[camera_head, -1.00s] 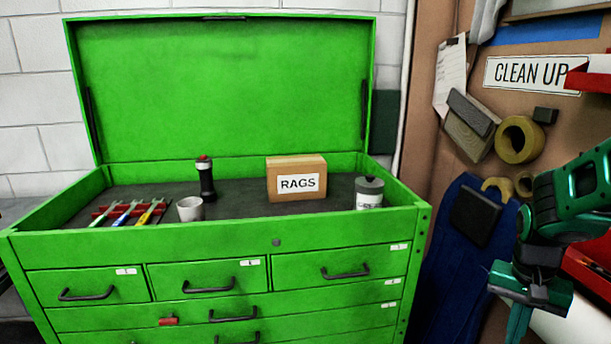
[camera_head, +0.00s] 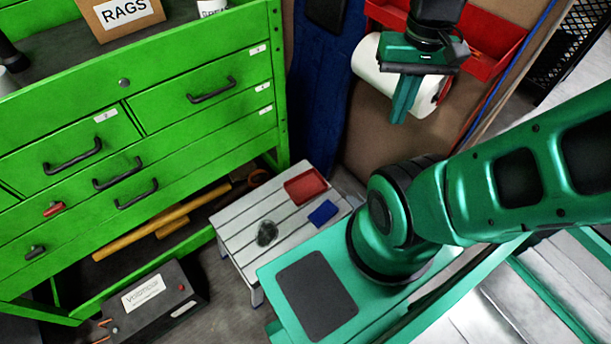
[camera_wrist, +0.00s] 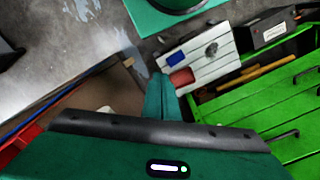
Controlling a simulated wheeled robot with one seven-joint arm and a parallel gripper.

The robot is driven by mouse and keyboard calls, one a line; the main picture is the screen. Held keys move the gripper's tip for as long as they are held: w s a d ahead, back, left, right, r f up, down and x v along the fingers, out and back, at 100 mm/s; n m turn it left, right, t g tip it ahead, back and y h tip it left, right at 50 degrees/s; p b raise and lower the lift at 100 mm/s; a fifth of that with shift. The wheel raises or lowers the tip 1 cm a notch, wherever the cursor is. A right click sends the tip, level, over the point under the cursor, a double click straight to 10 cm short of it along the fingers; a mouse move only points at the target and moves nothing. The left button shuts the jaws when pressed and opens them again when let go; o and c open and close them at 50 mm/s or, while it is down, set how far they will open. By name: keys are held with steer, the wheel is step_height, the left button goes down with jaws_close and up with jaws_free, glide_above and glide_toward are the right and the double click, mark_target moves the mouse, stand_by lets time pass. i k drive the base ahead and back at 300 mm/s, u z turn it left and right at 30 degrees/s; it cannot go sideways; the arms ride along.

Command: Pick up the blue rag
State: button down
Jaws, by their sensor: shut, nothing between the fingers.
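The blue rag (camera_head: 322,213) is a small flat blue piece lying near the right edge of a white slatted stool (camera_head: 245,225). In the wrist view the blue rag (camera_wrist: 176,58) lies on the stool (camera_wrist: 222,52), beyond my fingers. My gripper (camera_head: 402,108) is up by the paper roll in the head view, well above and to the right of the rag. Its fingers (camera_wrist: 160,93) are together and empty. Nothing hides the rag in either view.
A red tray (camera_head: 306,187) and a dark grey lump (camera_head: 267,233) share the stool. The green tool chest (camera_head: 130,130) stands at left. A white paper roll (camera_head: 367,66) and red shelf (camera_head: 492,48) are near my gripper. A black box (camera_head: 165,295) is on the floor.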

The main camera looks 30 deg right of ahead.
mark_target(327, 209)
steer(key=u, duration=0.35)
steer(key=k, duration=1.3)
steer(key=z, duration=0.35)
